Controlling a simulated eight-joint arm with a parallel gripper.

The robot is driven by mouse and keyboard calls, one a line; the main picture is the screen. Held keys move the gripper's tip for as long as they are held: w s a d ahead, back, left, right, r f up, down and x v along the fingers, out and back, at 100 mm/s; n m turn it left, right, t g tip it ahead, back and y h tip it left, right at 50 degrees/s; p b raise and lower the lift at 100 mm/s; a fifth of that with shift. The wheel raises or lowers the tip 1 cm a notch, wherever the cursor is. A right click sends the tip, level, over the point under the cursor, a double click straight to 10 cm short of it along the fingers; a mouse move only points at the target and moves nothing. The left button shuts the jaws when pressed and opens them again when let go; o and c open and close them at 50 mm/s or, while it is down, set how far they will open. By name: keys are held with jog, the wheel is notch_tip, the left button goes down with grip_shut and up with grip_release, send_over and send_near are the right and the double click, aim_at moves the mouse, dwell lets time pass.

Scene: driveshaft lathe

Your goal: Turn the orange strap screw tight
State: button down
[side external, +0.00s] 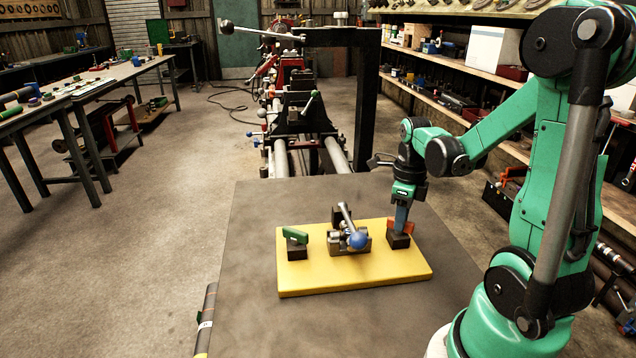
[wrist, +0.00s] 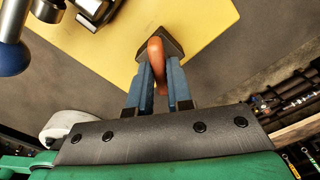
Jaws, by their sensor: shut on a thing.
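The orange strap screw (side external: 402,226) stands on a dark block (side external: 398,241) at the right end of the yellow board (side external: 355,283). My gripper (side external: 401,222) points down at it from above. In the wrist view the orange screw (wrist: 155,50) sits between the blue fingers of my gripper (wrist: 160,70), which are shut on it. Part of the screw is hidden by the fingers. The dark block (wrist: 172,44) shows beyond it at the board's corner.
On the board, a metal clamp (side external: 350,243) with a blue-knobbed lever (side external: 357,240) stands in the middle, left of my gripper. A green-topped block (side external: 296,240) stands at the left end. The grey table (side external: 250,310) around the board is mostly clear. A lathe (side external: 300,120) stands behind.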

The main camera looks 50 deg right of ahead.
jog(key=c, duration=0.8)
grip_release()
jog(key=shift+r, duration=0.1)
jog(key=shift+r, duration=2.7)
